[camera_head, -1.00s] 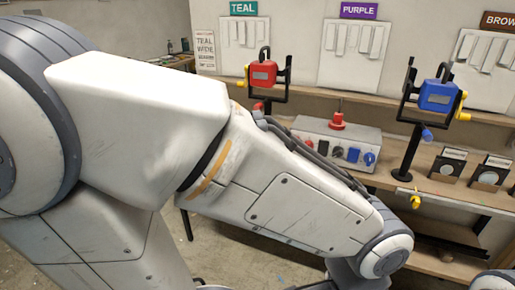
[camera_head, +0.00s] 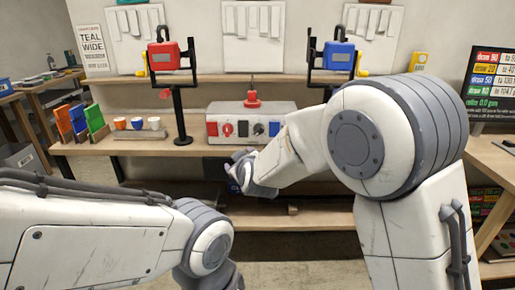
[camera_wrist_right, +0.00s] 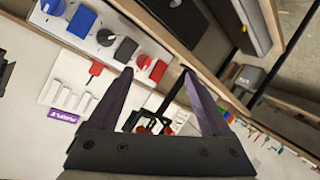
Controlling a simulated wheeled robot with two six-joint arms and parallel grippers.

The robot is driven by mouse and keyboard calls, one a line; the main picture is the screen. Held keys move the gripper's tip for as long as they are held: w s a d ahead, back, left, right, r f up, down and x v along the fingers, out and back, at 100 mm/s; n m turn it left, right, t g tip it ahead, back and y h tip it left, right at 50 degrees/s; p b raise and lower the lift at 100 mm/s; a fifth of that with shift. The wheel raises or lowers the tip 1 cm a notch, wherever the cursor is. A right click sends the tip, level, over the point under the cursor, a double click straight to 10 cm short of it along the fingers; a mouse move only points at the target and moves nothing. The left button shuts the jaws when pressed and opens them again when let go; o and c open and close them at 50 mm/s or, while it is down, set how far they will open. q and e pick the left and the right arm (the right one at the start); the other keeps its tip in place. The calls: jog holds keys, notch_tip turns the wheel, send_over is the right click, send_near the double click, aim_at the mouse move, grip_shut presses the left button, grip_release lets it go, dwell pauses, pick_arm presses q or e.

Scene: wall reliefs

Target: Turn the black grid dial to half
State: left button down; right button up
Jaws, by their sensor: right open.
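A pale control box (camera_head: 285,113) with a row of coloured square and round parts on its front stands on the middle bench. A round black dial (camera_head: 258,129) sits between a black square and a blue square on its front. The black round dial also shows in the right wrist view (camera_wrist_right: 105,37); its grid marking and pointer are too small to read. My right gripper (camera_head: 236,172) is just below and in front of the box. In the right wrist view its two fingers (camera_wrist_right: 157,72) are apart with nothing between them. My left gripper is out of view below the picture.
A red crank unit (camera_head: 172,55) on a black post stands left of the box, and a blue one (camera_head: 339,56) stands right. Small cups (camera_head: 137,124) and coloured upright boards (camera_head: 78,122) stand on the bench's left. A red knob (camera_head: 252,98) tops the box.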

aim_at(259, 132)
pick_arm(q)
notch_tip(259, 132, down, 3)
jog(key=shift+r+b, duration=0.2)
jog(key=shift+b, duration=0.45)
pick_arm(e)
jog(key=w+d+t+h, duration=0.1)
jog(key=w, duration=0.5)
jog(key=w+d+f+t+h, duration=0.1)
jog(key=w+d+t, duration=0.1)
jog(key=w, duration=0.4)
jog(key=w+d+t+h, duration=0.1)
jog(key=w+d, duration=0.1)
jog(key=w, duration=0.4)
jog(key=shift+w+d+f+t+h, duration=0.15)
jog(key=shift+w+d+t+h, duration=0.15)
jog(key=shift+t+h, duration=0.1)
grip_shut()
